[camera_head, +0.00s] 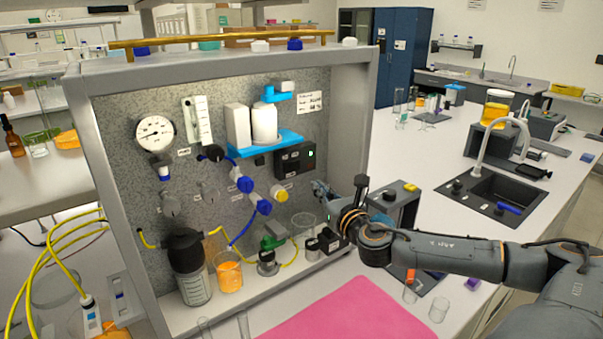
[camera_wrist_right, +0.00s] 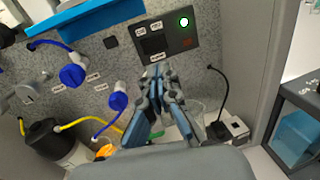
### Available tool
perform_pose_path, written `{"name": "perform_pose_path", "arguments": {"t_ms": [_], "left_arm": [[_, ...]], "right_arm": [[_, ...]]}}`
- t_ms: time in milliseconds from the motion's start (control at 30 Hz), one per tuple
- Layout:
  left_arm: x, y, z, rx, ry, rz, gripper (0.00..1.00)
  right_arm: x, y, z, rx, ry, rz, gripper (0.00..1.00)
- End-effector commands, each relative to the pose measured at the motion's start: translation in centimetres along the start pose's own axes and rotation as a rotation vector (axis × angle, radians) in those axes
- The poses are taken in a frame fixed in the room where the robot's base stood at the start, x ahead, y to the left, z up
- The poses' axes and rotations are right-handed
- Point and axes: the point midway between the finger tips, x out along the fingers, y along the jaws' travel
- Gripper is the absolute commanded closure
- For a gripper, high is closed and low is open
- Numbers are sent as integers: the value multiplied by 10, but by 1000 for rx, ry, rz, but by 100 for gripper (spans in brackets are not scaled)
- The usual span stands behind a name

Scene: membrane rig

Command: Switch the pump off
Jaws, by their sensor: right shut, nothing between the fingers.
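I cannot tell which part is the pump's switch. My right gripper (camera_head: 318,188) is shut and empty, in front of the panel, below and right of the box. In the right wrist view its fingertips (camera_wrist_right: 160,73) overlap the box's lower edge; contact cannot be told. My left gripper is not in view.
Blue valves (camera_head: 242,184) and tubing lie left of my right gripper. The rig's right side wall (camera_head: 352,120) is close. A pink mat (camera_head: 345,312) lies in front.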

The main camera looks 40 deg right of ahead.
Motion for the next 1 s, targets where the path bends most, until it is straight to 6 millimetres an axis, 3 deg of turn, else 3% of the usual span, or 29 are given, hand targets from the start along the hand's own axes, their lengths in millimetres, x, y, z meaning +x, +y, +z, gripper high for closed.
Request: {"name": "perform_pose_path", "arguments": {"t_ms": [167, 467, 733, 1000], "left_arm": [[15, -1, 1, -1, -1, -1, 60], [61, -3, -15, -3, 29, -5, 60], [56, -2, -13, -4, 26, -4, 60], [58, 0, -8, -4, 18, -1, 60]], "right_arm": [[21, -2, -1, -4, -5, -4, 100], [42, -1, -6, -1, -4, -4, 100], [53, -9, 0, 6, -1, -20, 100], [66, -3, 0, 8, -1, -8, 100]]}}
